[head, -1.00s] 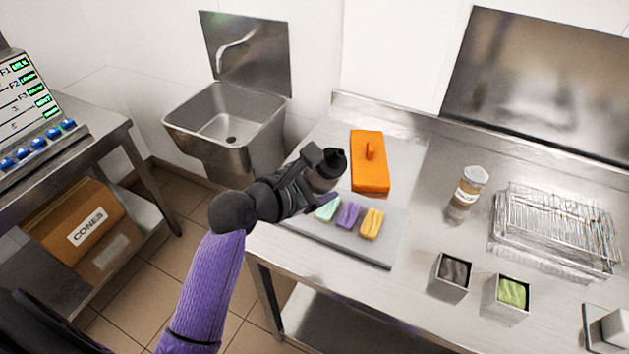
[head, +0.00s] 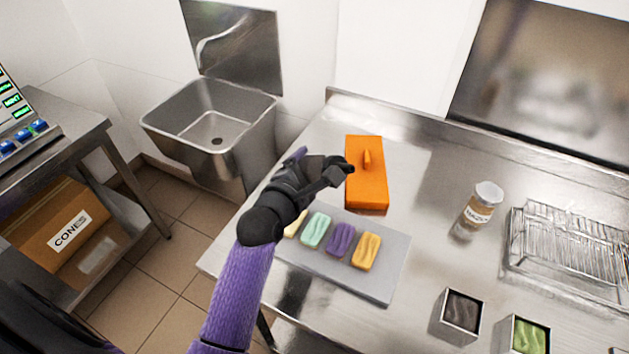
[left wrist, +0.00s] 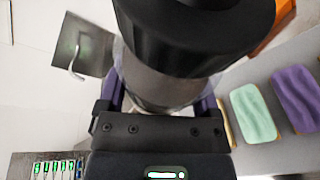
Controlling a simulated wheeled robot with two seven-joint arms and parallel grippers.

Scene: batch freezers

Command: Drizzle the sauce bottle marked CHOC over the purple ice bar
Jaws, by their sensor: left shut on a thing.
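The purple ice bar (head: 340,239) lies on a grey slab (head: 382,286) on the steel table, between a mint bar (head: 316,229) and an orange-yellow bar (head: 366,251). My left gripper (head: 322,172) is above the slab's back left part, behind the purple bar. It is shut on a sauce bottle, mostly hidden by the gripper in the head view. In the left wrist view the bottle (left wrist: 172,88) shows a black top and a greyish body between the fingers; no marking is readable. The purple bar (left wrist: 297,98) is at the right there. My right gripper is not in view.
An orange block with a handle (head: 368,185) stands behind the slab. A jar (head: 483,205), a wire rack (head: 570,240) and two small square tubs (head: 462,311) (head: 528,338) are to the right. A pale yellow bar (head: 296,224) is partly hidden by my arm.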

